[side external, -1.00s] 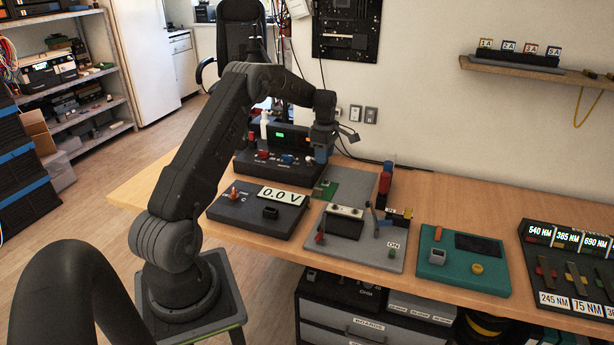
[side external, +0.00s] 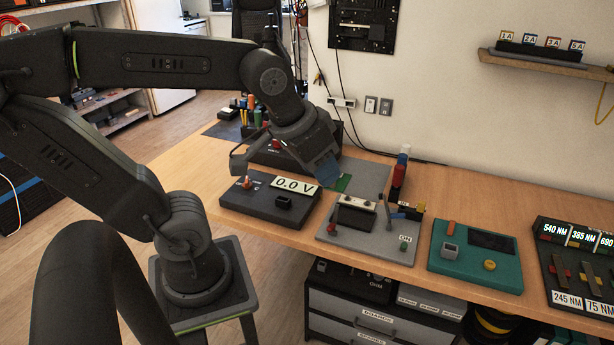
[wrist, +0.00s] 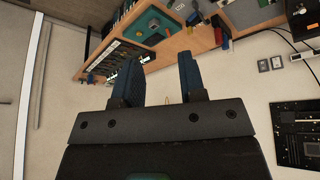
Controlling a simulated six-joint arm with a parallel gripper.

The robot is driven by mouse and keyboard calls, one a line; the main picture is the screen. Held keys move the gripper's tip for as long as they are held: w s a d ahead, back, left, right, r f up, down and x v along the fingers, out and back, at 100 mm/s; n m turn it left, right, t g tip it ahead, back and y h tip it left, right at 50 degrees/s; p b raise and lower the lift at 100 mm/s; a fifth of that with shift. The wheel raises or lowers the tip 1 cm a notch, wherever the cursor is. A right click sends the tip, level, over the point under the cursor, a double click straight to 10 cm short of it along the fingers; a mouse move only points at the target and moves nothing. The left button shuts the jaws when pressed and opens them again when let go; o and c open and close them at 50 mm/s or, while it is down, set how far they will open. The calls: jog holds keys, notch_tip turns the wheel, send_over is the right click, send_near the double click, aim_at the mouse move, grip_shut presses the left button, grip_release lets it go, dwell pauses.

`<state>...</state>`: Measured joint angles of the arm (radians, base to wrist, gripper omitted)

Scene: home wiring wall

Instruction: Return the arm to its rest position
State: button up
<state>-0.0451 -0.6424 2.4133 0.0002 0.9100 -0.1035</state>
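My gripper (side external: 322,168) hangs at the end of my folded arm, above the workbench near the voltmeter panel (side external: 258,201) reading 0.0 V. In the wrist view my gripper (wrist: 155,80) shows two blue-padded fingers spread apart with nothing between them. The gripper is tilted, and in the side view its fingers overlap into one blue patch. It appears clear of the panels below it.
The wooden bench (side external: 440,200) holds a grey panel (side external: 370,232) with an ON label, a teal panel (side external: 475,255) and a rack of NM-labelled parts (side external: 575,262). A red and blue upright part (side external: 399,178) stands behind the grey panel. A wall shelf (side external: 545,62) holds labelled blocks.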

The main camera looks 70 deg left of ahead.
jog(key=shift+s+d+f+m, duration=0.3)
jog(key=shift+s+m, duration=0.1)
jog(key=shift+s, duration=0.25)
jog(key=shift+s+d+f+m, duration=0.25)
jog(key=shift+s+m, duration=0.15)
jog(key=shift+s, duration=0.2)
dwell(0.3)
